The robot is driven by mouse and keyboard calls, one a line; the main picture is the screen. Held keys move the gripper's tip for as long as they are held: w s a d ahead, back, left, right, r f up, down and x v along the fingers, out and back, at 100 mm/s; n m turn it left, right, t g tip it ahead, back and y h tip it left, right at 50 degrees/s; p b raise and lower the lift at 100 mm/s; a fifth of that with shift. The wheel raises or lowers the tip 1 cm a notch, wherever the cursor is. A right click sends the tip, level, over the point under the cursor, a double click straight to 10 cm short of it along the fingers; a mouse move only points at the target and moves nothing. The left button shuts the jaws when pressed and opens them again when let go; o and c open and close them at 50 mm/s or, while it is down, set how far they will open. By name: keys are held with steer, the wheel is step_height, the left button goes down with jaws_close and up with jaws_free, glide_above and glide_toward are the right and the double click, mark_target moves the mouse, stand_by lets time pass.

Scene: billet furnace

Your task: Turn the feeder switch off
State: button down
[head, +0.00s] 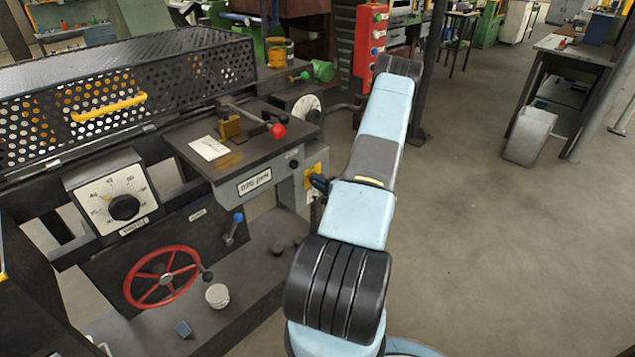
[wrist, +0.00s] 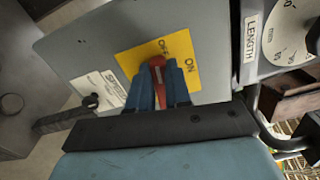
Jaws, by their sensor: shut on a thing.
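The feeder switch has a red lever (wrist: 157,75) on a yellow plate (wrist: 130,62) marked OFF and ON. My gripper (wrist: 160,82) is shut on the red lever, one blue finger on each side. The lever's visible end lies beneath the OFF mark, with ON to its right in the wrist view. In the head view the yellow plate (head: 315,172) shows on the side of the grey feeder box, and my arm hides most of the gripper.
A LENGTH dial (wrist: 290,35) is right of the switch in the wrist view. In the head view, a red-knobbed lever (head: 278,130), a red handwheel (head: 162,277) and a red button post (head: 371,45) stand nearby.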

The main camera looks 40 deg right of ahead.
steer(key=shift+a+f+n, duration=0.3)
steer(key=shift+n, duration=0.6)
steer(key=shift+s, duration=0.1)
steer(key=c, duration=1.4)
jaws_free()
steer(key=o, duration=0.3)
steer(key=shift+d, duration=0.2)
steer(key=shift+o, duration=0.2)
steer(key=shift+r, duration=0.1)
steer(key=s+d, duration=0.1)
steer(key=s, duration=1.2)
steer(key=shift+s, duration=0.3)
